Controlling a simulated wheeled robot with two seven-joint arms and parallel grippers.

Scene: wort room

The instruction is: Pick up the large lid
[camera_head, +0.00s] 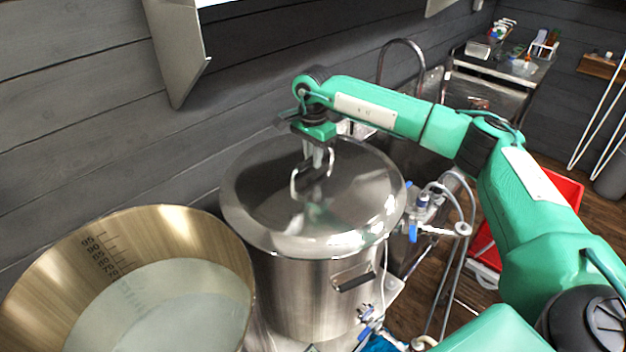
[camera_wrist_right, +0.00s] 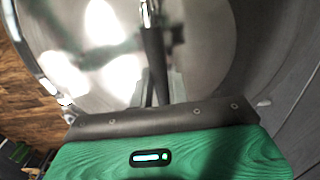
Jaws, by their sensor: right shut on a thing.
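The large lid (camera_head: 345,208) is round, shiny steel and lies on top of a tall steel pot (camera_head: 300,300) in the middle of the head view. Its handle (camera_head: 296,184) stands up at the lid's centre. My right gripper (camera_head: 316,172) reaches down from above and is shut on this handle. In the right wrist view the lid (camera_wrist_right: 215,60) fills most of the picture, and the dark handle (camera_wrist_right: 155,60) runs between the fingers. I cannot see a clear gap between lid and pot. My left gripper is not in view.
An open steel pot (camera_head: 215,225) with a measuring scale and pale liquid stands at the front left. Hoses and blue-handled valves (camera_head: 412,232) are right of the lidded pot. A red crate (camera_head: 565,190) is on the floor. A grey plank wall (camera_head: 90,110) runs behind.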

